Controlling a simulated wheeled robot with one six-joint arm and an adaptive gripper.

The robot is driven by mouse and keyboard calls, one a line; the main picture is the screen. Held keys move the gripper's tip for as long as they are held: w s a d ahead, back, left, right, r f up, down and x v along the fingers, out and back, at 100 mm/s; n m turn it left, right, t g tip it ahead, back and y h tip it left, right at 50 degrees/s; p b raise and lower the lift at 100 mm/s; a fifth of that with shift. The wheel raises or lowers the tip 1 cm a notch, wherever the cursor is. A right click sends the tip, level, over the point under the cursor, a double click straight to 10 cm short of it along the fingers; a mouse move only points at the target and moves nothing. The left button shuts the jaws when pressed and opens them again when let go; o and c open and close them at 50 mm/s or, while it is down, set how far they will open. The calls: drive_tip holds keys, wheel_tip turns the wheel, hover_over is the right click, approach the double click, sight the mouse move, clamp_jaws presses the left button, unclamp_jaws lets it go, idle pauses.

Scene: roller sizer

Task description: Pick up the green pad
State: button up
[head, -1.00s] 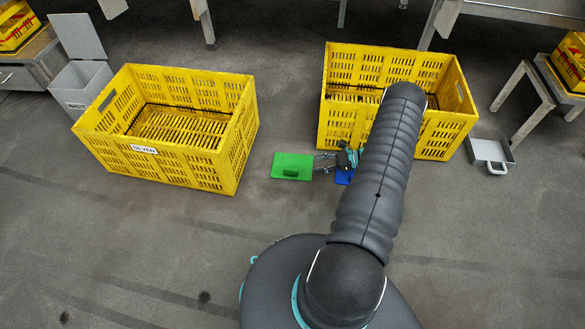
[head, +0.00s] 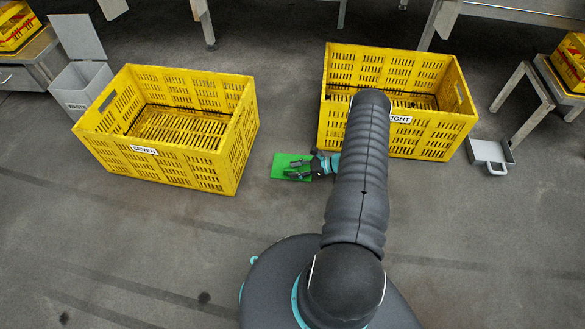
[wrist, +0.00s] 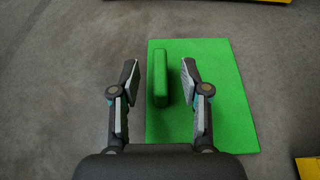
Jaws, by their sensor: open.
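The green pad (head: 281,162) lies flat on the floor between the two yellow crates in the head view. It also shows in the wrist view, a flat green plate (wrist: 205,70) with a raised green grip block (wrist: 160,78) near its left edge. My gripper (head: 294,168) is over the pad in the head view, covering part of it. In the wrist view my gripper (wrist: 160,73) is open and empty. Its two fingers are on either side of the raised block, with gaps on both sides. I cannot tell how far above the pad the fingertips are.
A yellow crate labelled SEVEN (head: 186,170) stands to the left, and another yellow crate (head: 440,142) with a partly hidden label stands behind my arm. A grey dustpan-like tray (head: 490,152) lies to the right. A grey waste bin (head: 80,86) is at upper left. Floor in front is clear.

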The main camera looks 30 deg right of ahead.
sight(291, 170)
drive_tip(key=x, duration=0.3)
drive_tip(key=shift+a+f, duration=0.1)
drive_tip(key=shift+a, duration=0.05)
clamp_jaws()
